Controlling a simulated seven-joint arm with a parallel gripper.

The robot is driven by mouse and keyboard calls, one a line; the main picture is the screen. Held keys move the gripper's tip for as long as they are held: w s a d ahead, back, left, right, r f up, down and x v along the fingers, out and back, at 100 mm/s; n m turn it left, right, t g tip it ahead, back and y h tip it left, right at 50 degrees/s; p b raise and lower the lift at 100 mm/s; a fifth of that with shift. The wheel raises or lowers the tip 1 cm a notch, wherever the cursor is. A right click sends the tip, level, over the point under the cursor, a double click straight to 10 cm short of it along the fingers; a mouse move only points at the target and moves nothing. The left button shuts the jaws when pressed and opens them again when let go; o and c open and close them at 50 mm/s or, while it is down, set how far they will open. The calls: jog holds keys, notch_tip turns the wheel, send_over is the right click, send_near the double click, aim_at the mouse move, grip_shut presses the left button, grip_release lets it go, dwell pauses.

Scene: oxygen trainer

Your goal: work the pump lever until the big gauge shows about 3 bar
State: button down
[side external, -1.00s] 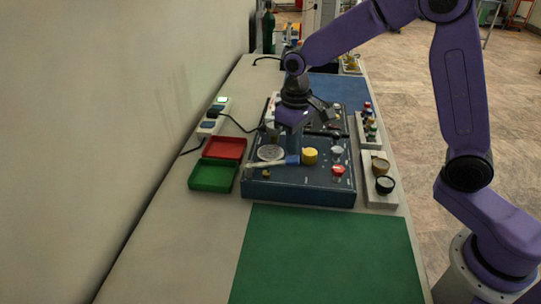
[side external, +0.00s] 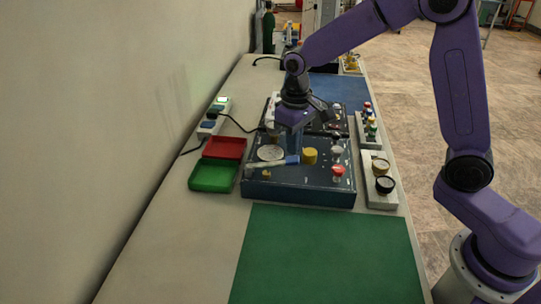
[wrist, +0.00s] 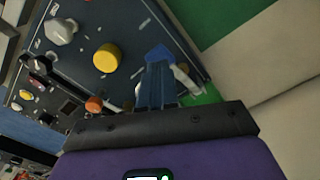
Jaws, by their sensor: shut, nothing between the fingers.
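The pump lever (side external: 267,163) is a pale bar with a blue grip at its right end, lying low across the front of the dark blue panel (side external: 300,189). In the wrist view the blue grip (wrist: 160,54) shows just beyond my fingertips, with part of the pale bar (wrist: 186,78) beside them. My gripper (side external: 294,148) is shut and empty, pointing down at the grip; I cannot tell whether it touches. Its fingers also show in the wrist view (wrist: 157,72). The big gauge (side external: 270,153) is a pale round dial left of my fingers; its needle is too small to read.
A yellow knob (side external: 310,156) stands close right of the fingers, with a red knob (side external: 339,170) farther right. A red tray (side external: 222,148) and a green tray (side external: 212,178) lie left of the panel. The green mat (side external: 325,250) in front is clear.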

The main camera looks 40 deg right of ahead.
aim_at(292, 159)
jog(key=shift+f, duration=2.7)
jog(key=shift+r, duration=1.9)
